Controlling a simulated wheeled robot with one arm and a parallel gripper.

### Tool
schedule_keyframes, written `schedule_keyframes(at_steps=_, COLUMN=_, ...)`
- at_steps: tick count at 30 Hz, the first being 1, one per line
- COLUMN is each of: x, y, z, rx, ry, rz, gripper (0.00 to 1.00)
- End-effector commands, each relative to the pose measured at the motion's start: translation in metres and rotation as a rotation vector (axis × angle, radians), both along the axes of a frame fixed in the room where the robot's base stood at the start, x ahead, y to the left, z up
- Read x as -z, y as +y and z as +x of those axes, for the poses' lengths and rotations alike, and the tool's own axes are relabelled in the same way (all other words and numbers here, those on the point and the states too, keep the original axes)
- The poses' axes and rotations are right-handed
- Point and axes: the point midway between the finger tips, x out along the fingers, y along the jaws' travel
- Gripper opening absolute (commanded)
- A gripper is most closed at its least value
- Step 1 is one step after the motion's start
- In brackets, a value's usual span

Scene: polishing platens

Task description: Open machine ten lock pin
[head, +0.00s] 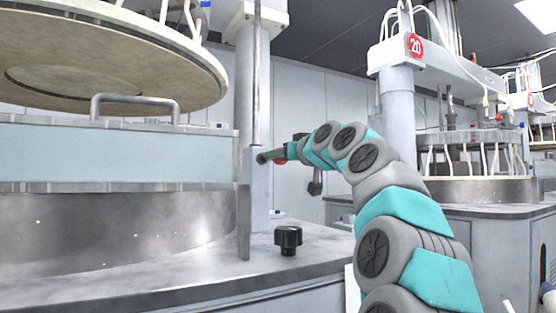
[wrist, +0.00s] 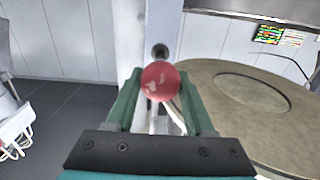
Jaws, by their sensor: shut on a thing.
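The lock pin's red ball knob (wrist: 160,82) is between the two green fingers of my gripper (wrist: 160,90) in the wrist view. The fingers are shut on it. In the head view my gripper (head: 276,154) reaches in from the right to the grey upright block (head: 258,195) beside the near machine's column. Only a little of the red knob (head: 279,161) shows there, and the fingers hide most of the pin. A dark round end (wrist: 160,50) shows just beyond the knob in the wrist view. No number is visible on this near machine.
A large round platen (head: 110,50) hangs over the near machine's pale blue basin, which has a metal handle (head: 135,98). A black knob (head: 288,238) stands on the grey deck below my arm. Another machine, marked 20 (head: 415,45), stands to the right. Floor (wrist: 65,125) is free at left.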

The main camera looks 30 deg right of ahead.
Motion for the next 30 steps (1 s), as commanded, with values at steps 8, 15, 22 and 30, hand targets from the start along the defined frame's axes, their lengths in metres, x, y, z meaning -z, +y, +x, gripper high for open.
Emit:
schedule_keyframes(at_steps=8, x=0.0, y=0.0, z=-0.001, rx=0.0, ry=0.001, rz=0.0, gripper=0.77)
schedule_keyframes(at_steps=15, x=0.0, y=0.0, z=0.0, rx=0.0, ry=0.001, rz=-0.001, gripper=0.83)
schedule_keyframes(at_steps=22, x=-0.001, y=0.0, z=-0.005, rx=0.0, ry=-0.001, rz=0.0, gripper=0.83)
schedule_keyframes(at_steps=30, x=0.002, y=-0.001, z=-0.03, rx=-0.001, ry=0.002, rz=0.0, gripper=0.83)
